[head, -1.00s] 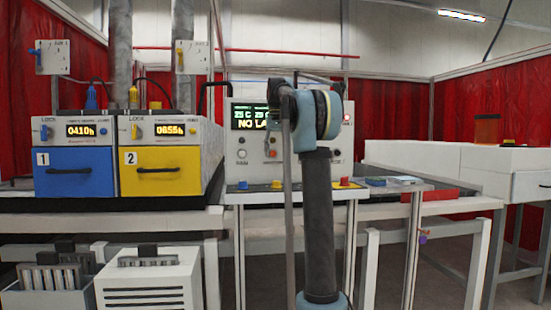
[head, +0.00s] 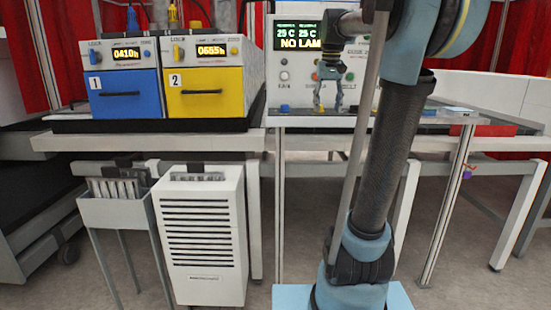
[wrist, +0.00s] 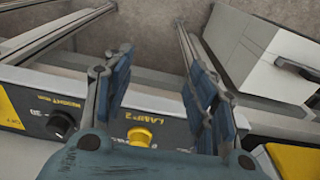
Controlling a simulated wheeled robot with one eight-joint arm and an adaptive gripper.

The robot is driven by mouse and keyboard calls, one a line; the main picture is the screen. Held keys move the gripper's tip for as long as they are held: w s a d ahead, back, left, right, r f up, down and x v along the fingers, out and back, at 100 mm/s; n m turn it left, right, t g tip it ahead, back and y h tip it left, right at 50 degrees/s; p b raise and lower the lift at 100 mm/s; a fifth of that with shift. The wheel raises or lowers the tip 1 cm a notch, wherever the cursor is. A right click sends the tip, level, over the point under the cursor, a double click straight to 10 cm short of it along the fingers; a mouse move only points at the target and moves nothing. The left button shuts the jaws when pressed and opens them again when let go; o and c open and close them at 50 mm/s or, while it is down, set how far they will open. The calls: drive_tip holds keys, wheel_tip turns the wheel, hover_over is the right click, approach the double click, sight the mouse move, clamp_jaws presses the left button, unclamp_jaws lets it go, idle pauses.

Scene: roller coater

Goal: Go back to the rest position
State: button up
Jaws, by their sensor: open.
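My gripper (head: 328,98) hangs fingers-down in front of the control panel (head: 352,75) in the head view, left of my upright arm. Its two fingers are apart with nothing between them. In the wrist view my gripper (wrist: 155,75) shows its blue-padded fingers spread, with a gap between them. I cannot tell how far the fingertips are from the panel ledge.
A blue drawer (head: 122,94) and a yellow drawer (head: 203,92) stand on the bench to the left. Below are a white slotted unit (head: 200,235) and a grey bin (head: 118,207) of plates. My arm hides part of the panel and bench. Floor shows between the bench legs.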

drive_tip(key=s+f, duration=1.3)
drive_tip(key=f, duration=0.3)
drive_tip(key=s+f+t, duration=0.1)
drive_tip(key=s+f, duration=1.3)
drive_tip(key=f, duration=0.2)
drive_tip(key=shift+s+f, duration=0.15)
drive_tip(key=shift+f, duration=0.15)
drive_tip(key=shift+d, duration=0.1)
drive_tip(key=shift+w+f, duration=0.2)
drive_tip(key=shift+w, duration=0.25)
